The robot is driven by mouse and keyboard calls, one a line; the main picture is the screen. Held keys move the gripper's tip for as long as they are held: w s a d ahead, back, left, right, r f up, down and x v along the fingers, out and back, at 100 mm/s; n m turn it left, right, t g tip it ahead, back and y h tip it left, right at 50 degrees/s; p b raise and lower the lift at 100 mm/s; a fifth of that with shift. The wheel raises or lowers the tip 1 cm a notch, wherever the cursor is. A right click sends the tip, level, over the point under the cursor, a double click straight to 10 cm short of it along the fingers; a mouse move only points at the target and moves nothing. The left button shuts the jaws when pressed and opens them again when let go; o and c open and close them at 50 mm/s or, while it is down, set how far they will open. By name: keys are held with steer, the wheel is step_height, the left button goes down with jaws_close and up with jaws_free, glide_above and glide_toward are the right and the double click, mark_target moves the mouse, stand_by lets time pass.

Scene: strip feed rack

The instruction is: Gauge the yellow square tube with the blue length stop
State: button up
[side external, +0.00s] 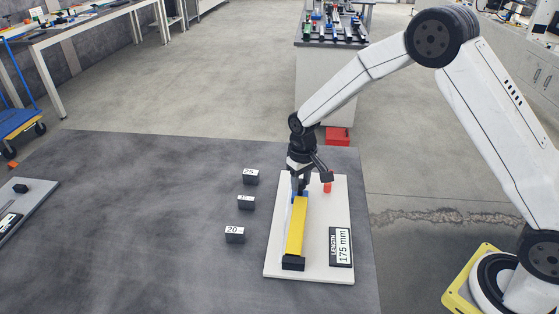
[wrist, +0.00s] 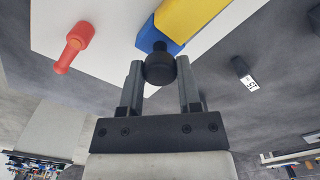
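The yellow square tube (side external: 296,228) lies lengthwise on a white board (side external: 318,262), its near end at a black block (side external: 293,263). The blue length stop (side external: 305,196) is at its far end. In the wrist view, the blue stop (wrist: 150,36) appears to meet the end of the yellow tube (wrist: 190,16). My gripper (side external: 299,188) points down over the stop. In the wrist view its fingers are on both sides of the stop's round black knob (wrist: 160,68) and appear closed on it. The length display (side external: 341,247) reads 175 mm.
A red peg-like handle (side external: 327,187) stands on the board right of my gripper. Black blocks labelled 25 (side external: 251,177), 15 (side external: 246,202) and 20 (side external: 235,235) stand left of the board.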

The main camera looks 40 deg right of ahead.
jaws_close()
stand_by(1.1)
